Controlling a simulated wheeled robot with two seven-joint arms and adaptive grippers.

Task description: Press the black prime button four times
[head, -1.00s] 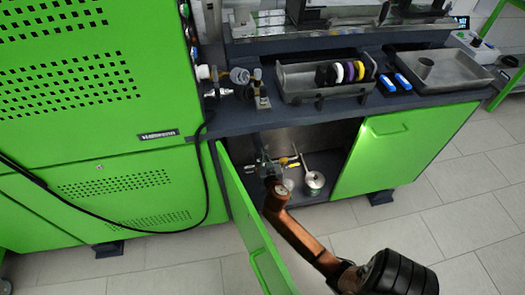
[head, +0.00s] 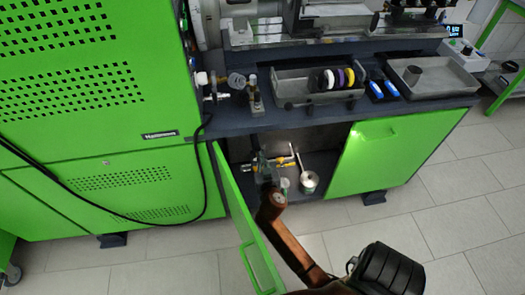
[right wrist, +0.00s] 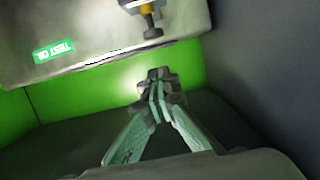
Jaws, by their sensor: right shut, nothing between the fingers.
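My right gripper (head: 259,162) reaches into the open lower cabinet in the head view. In the right wrist view its fingers (right wrist: 156,82) are shut together and empty. The knob may be the prime button, but I cannot tell for sure. The fingertips appear apart from it. In the head view the button is not distinguishable. My left gripper does not show.
The green cabinet door (head: 236,205) stands open left of my arm. A tray with coloured discs (head: 290,88) sits on the bench above. Floor in front is clear.

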